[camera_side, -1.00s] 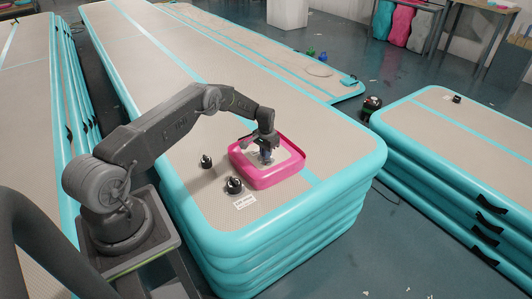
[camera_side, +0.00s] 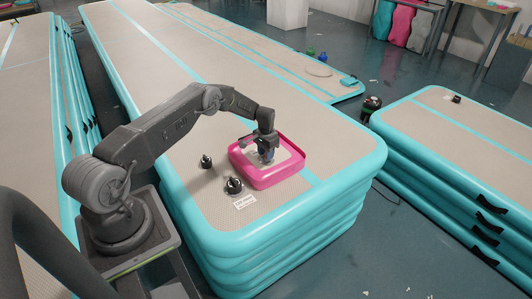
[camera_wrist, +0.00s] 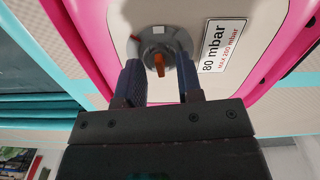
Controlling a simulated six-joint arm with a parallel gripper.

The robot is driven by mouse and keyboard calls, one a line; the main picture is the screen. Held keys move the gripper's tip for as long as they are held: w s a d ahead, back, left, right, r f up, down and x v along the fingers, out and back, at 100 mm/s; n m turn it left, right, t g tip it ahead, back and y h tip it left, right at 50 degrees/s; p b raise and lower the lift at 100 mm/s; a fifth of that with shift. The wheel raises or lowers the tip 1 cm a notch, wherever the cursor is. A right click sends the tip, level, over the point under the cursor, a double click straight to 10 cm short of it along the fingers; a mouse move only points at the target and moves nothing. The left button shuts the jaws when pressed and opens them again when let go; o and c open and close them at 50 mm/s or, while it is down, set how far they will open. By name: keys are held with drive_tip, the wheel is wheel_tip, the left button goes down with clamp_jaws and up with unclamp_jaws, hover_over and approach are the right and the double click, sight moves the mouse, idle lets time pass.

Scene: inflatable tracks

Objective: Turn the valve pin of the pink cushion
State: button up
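The pink cushion (camera_side: 270,181) lies on top of the turquoise-edged inflatable track stack (camera_side: 225,210). It has a pink rim and a beige top, and also fills much of the wrist view (camera_wrist: 88,35). Its round grey valve (camera_wrist: 158,42) is set in the beige top, with an orange pin (camera_wrist: 159,66) at its middle. My gripper (camera_wrist: 160,60) is open, its two dark blue fingers on either side of the valve, with gaps between them and the pin. In the side view my gripper (camera_side: 266,156) points down over the cushion, hiding the valve.
Two black fittings (camera_side: 206,161) (camera_side: 233,185) stand on the track to the left of the cushion. A white label (camera_side: 245,201) lies near them. A printed pressure label (camera_wrist: 222,46) is beside the valve. Another stack (camera_side: 455,130) stands at right across a floor gap.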

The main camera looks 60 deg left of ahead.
wheel_tip(320, 180, up, 14)
idle(0.6)
drive_tip(key=shift+f, duration=0.1)
drive_tip(key=s+d+r+t, duration=0.1)
drive_tip(key=s+d+r, duration=0.2)
drive_tip(key=d+r, duration=0.35)
drive_tip(key=s+d+r+t, duration=0.15)
drive_tip(key=d+r, duration=0.25)
drive_tip(key=r, duration=0.6)
drive_tip(key=s+d+r, duration=0.3)
drive_tip(key=d+r, duration=0.2)
drive_tip(key=r, duration=0.4)
drive_tip(key=s+d+r+m+t, duration=0.1)
drive_tip(key=s+d+r, duration=0.25)
drive_tip(key=s, duration=0.25)
drive_tip(key=s+d+r+t, duration=0.1)
drive_tip(key=s+d+r, duration=0.1)
drive_tip(key=s+d, duration=0.3)
drive_tip(key=s+d+f+t, duration=0.1)
drive_tip(key=s+d, duration=0.3)
drive_tip(key=s, duration=1)
drive_tip(key=shift+s+d+f+m, duration=0.15)
drive_tip(key=shift+s+f+m, duration=0.15)
drive_tip(key=shift+f, duration=0.05)
